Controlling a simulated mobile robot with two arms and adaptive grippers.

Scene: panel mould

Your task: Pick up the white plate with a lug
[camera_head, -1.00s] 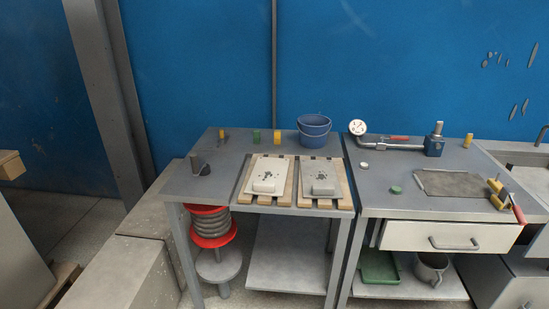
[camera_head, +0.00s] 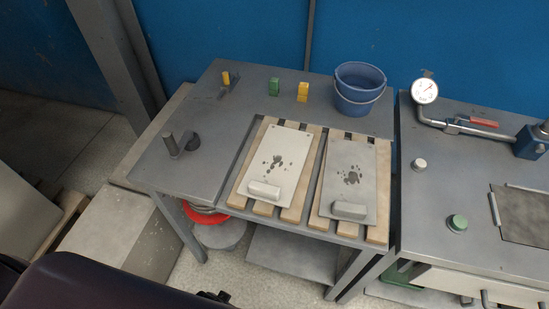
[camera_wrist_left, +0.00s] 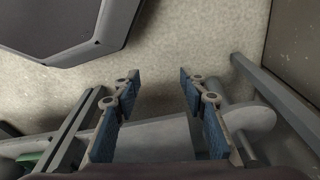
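The white plate (camera_head: 279,155) lies flat on wooden slats on the left side of the rack in the head view. Its lug, a pale raised block (camera_head: 264,190), is at the near end, and dark specks mark its middle. A similar greyer plate (camera_head: 347,171) with its own block lies on slats to the right. My left gripper (camera_wrist_left: 160,92) is open and empty in the left wrist view, above the floor and away from both plates. In the head view, my dark arm shows at the lower left. My right gripper is not in view.
A right-hand bench (camera_head: 437,196) carries a gauge (camera_head: 425,91) and pipe.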

